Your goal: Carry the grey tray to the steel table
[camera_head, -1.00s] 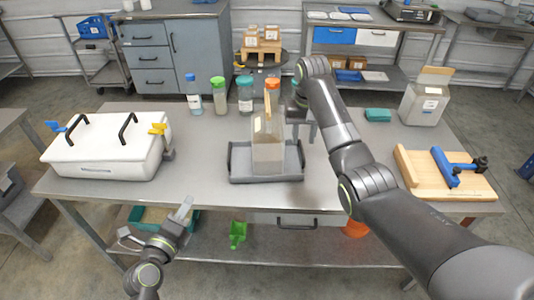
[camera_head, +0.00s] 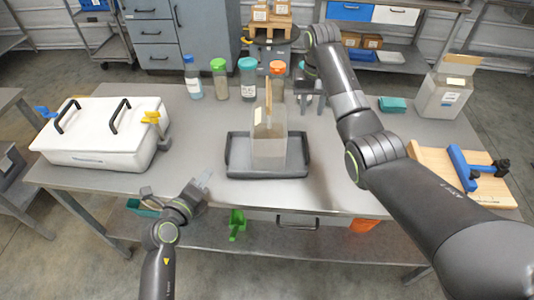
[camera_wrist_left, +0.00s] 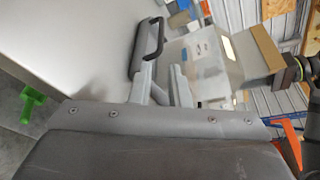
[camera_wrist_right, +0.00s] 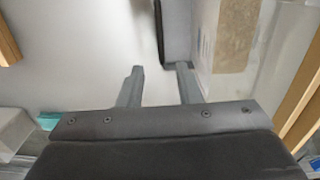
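The grey tray (camera_head: 235,158) lies flat on the grey metal workbench (camera_head: 340,190). My left gripper (camera_head: 178,186) is open and empty, at the bench's front edge, left of and nearer than the tray. My right gripper (camera_head: 313,104) is open behind the tray's right side. In the right wrist view the tray's edge (camera_wrist_right: 176,30) lies ahead of the right finger; I cannot tell whether they touch.
A white lidded box (camera_head: 100,140) stands at the left. Several capped bottles (camera_head: 219,80) line the back. Another metal table (camera_head: 15,110) is at the far left. Bench between box and tray is clear.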

